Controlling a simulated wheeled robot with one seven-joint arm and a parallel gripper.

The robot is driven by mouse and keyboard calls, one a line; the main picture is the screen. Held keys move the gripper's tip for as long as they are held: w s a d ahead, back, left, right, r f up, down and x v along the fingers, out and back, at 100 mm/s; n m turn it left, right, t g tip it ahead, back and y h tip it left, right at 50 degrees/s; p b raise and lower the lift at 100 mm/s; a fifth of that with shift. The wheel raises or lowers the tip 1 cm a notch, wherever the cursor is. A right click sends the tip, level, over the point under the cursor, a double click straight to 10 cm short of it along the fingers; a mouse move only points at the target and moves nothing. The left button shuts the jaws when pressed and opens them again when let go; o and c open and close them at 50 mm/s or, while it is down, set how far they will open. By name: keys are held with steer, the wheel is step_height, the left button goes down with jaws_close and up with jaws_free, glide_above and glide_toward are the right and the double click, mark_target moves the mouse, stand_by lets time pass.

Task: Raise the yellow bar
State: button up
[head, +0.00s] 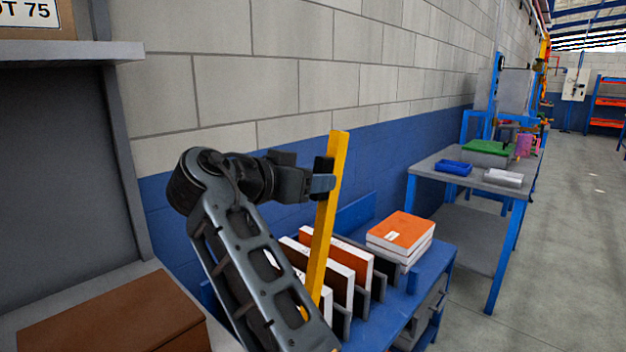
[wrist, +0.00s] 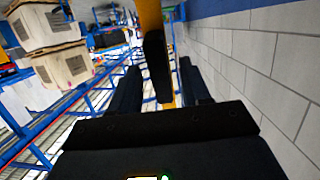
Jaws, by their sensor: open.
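The yellow bar (head: 325,235) stands slightly tilted in the head view, its top leaning right, in front of the wall and beside the blue bench. Its lower end is hidden behind my arm. My gripper (head: 325,180) is at the bar's upper part, reaching it from the left. In the wrist view the bar (wrist: 150,18) runs down from the top centre, with a dark piece in front of it. The two dark fingers of my gripper (wrist: 158,88) are spread apart, one on each side of that piece. I cannot tell whether either finger touches it.
A stack with an orange top (head: 402,230) lies further right. A brown box (head: 115,315) is at lower left. The block wall (head: 290,80) is close behind.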

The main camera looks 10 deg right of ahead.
steer(key=b+v, duration=0.1)
steer(key=v, duration=0.6)
steer(key=shift+a, duration=0.2)
steer(key=shift+s, duration=0.1)
steer(key=shift+f, duration=0.1)
